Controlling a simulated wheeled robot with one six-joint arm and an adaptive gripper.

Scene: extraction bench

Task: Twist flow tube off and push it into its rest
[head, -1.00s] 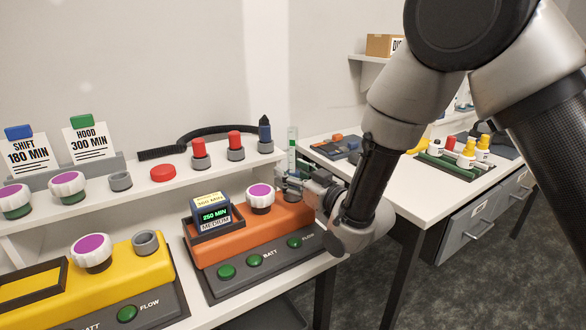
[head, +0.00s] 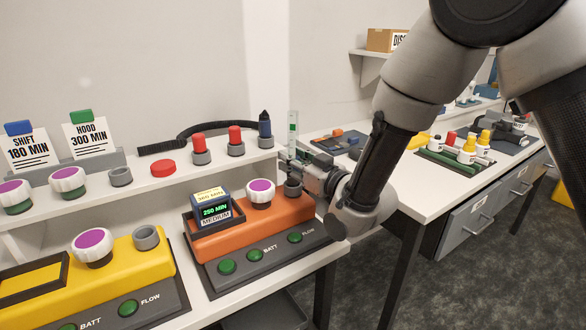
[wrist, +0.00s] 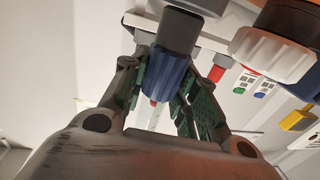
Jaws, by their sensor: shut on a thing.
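The flow tube (head: 293,126) is clear with a green mark and stands upright at the right end of the orange sampler unit (head: 240,228). A grey cylinder (wrist: 178,30) shows beyond the blue body in the wrist view. The sampler's grey socket (head: 293,188) shows just below the gripper; the gap between it and the tube is partly hidden by the fingers. An empty grey ring (head: 121,177) sits on the white shelf (head: 90,205).
The shelf also holds two red-topped pieces in grey rings (head: 201,150), a blue piece with a dark tip (head: 265,130), and a red button (head: 163,168). A black hose (head: 210,135) lies behind. A white-and-purple knob (head: 260,192) stands beside the socket. A yellow unit (head: 150,262) is at left.

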